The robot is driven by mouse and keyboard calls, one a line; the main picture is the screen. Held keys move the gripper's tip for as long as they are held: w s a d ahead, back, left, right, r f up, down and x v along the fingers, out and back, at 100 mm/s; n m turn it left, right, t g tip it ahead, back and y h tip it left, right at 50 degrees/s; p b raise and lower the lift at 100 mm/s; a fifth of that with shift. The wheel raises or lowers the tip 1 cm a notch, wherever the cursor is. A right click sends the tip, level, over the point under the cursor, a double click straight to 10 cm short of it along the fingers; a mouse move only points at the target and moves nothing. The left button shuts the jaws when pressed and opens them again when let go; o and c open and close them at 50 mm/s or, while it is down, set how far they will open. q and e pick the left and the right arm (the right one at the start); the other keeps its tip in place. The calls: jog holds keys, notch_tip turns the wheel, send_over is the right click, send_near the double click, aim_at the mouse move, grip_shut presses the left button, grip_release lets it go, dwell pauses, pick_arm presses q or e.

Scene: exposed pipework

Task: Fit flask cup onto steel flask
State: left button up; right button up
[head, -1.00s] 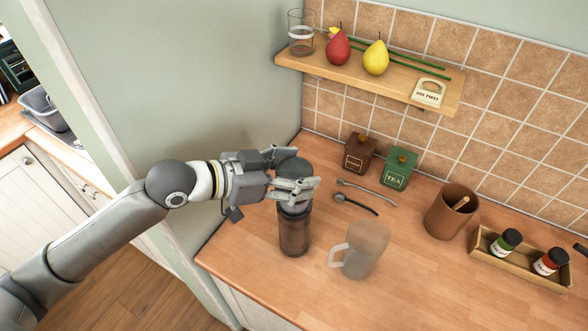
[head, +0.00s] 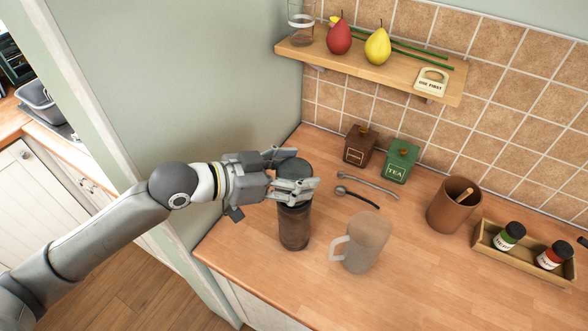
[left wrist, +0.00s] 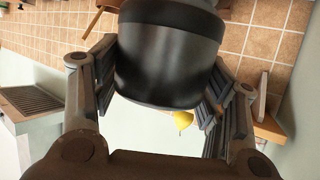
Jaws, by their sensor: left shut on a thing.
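The steel flask (head: 294,230) stands upright on the wooden counter near its left end and looks dark brown. The dark grey flask cup (head: 294,170) is directly above it, between the fingers of my left gripper (head: 294,183). In the left wrist view the cup (left wrist: 168,60) fills the space between both fingers, which are shut on it. The fingers hide the place where cup and flask meet, so I cannot tell whether they touch. My right gripper is not in view.
A translucent mug (head: 362,246) stands close to the right of the flask. Two spoons (head: 358,197) lie behind it, with a brown canister (head: 358,148) and a green tea canister (head: 400,163) further back. A shelf (head: 370,68) hangs above. The front counter edge is near.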

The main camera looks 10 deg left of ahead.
pick_arm(q)
jog(key=shift+f+b, duration=0.3)
jog(key=shift+f, duration=0.35)
jog(key=o, duration=1.1)
jog(key=shift+a, duration=0.1)
jog(key=v, duration=1.2)
jog(key=shift+r, duration=0.1)
